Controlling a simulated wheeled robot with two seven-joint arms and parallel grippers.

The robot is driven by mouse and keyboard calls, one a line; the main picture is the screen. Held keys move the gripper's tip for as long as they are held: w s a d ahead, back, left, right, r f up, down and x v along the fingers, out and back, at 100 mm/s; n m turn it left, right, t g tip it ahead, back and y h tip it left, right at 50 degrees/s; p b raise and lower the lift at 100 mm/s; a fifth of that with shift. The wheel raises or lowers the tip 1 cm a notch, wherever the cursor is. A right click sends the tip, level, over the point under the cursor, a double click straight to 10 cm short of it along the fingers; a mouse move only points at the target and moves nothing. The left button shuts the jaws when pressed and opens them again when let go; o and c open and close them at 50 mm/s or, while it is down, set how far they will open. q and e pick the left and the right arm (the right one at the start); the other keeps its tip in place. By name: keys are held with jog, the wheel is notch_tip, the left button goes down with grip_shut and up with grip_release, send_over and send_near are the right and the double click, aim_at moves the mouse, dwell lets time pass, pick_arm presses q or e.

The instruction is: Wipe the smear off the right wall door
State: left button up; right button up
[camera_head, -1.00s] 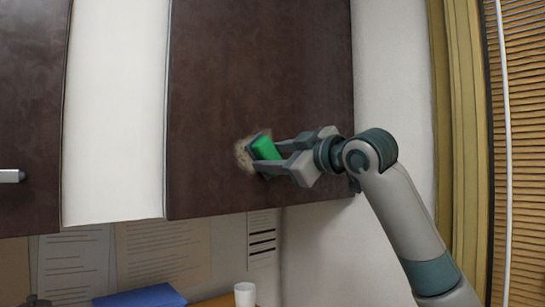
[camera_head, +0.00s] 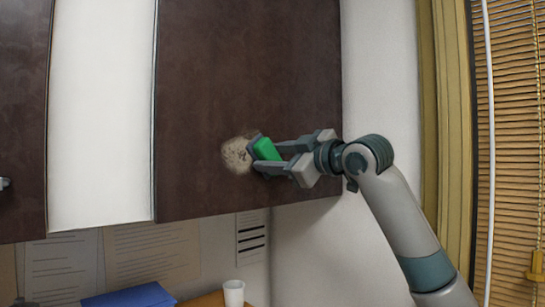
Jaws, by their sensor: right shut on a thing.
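The right wall door (camera_head: 200,90) is a dark brown cabinet door, shut. A pale, speckled smear (camera_head: 236,155) lies on its lower part, with its right edge beside the sponge. My right gripper (camera_head: 260,155) is shut on a green sponge (camera_head: 267,149) with a dark grey face turned to the door. The sponge is at the right edge of the smear; I cannot tell whether it touches the door. The gripper's fingers hide part of the sponge. My left gripper is not in view.
Another dark door (camera_head: 22,110) with a handle (camera_head: 4,184) is at the left, past a white panel (camera_head: 100,110). Below are pinned papers, a blue folder (camera_head: 130,296) and a white cup (camera_head: 233,293). A window blind (camera_head: 510,130) is at the right.

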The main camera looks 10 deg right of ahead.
aim_at(261, 150)
jog(key=shift+w+d+r+p, duration=0.1)
jog(key=shift+d+r+p, duration=0.05)
jog(key=shift+r+p, duration=0.6)
jog(key=shift+a, duration=0.2)
jog(key=shift+s+a+b, duration=0.45)
jog(key=shift+s+a, duration=0.7)
jog(key=shift+a, duration=0.25)
jog(key=shift+a, duration=0.1)
jog(key=shift+s+a+b, duration=0.4)
jog(key=shift+s+a, duration=0.75)
jog(key=shift+a, duration=0.3)
jog(key=shift+s+a+b, duration=0.15)
jog(key=shift+s+a, duration=0.4)
jog(key=shift+a, duration=0.2)
jog(key=shift+s+a+b, duration=0.15)
jog(key=shift+s+a, duration=0.4)
jog(key=shift+a, duration=0.2)
